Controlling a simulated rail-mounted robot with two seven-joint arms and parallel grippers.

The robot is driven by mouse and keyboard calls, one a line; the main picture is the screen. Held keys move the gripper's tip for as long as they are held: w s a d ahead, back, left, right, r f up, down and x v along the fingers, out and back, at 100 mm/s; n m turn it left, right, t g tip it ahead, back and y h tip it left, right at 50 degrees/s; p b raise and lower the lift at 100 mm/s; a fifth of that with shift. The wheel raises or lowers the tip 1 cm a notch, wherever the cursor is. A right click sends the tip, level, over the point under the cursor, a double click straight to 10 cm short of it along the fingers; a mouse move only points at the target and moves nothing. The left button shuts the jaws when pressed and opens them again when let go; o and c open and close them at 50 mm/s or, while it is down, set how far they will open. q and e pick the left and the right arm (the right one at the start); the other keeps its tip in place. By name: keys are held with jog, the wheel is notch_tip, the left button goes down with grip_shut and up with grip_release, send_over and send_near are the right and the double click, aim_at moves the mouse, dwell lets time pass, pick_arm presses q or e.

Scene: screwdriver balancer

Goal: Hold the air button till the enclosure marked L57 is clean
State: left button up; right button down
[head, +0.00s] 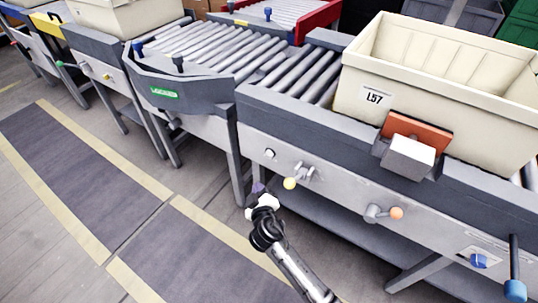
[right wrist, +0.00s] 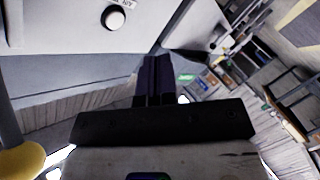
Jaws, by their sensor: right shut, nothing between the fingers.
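The cream bin marked L57 (head: 350,72) stands on the roller conveyor at the right of the head view. Its near inside is hidden by its front wall, and I cannot tell how clean it is. The air button (head: 269,154) is a small round white button on the conveyor's front panel. In the right wrist view the button (right wrist: 114,18) shows at the top, below a partly cut-off label. My right gripper (head: 258,188) is shut and empty, below and left of the button, apart from it. Its dark fingers (right wrist: 154,68) are together in the wrist view. My left gripper is not in view.
A yellow-knobbed lever (head: 290,183) sits close right of my right gripper, and it looms in the wrist view (right wrist: 22,160). An orange-knobbed lever (head: 396,213) and a blue knob (head: 479,261) are farther right. The floor mat (head: 140,215) at left is clear.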

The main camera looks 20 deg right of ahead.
aim_at(269, 153)
jog(key=shift+n+t+y, duration=0.5)
jog(key=shift+n+t, duration=0.2)
jog(key=shift+n, duration=0.2)
jog(key=w+a+r, duration=0.1)
jog(key=w, duration=0.1)
jog(key=w+a+r, duration=0.1)
jog(key=shift+w+a+r, duration=0.2)
jog(key=shift+w, duration=0.15)
jog(key=w+d, duration=0.4)
jog(key=d, duration=0.3)
jog(key=shift+w+d, duration=0.25)
jog(key=shift+w, duration=0.15)
jog(key=shift+w+d, duration=0.1)
dwell(1.3)
jog(key=shift+w+d, duration=0.15)
jog(key=shift+d, duration=0.1)
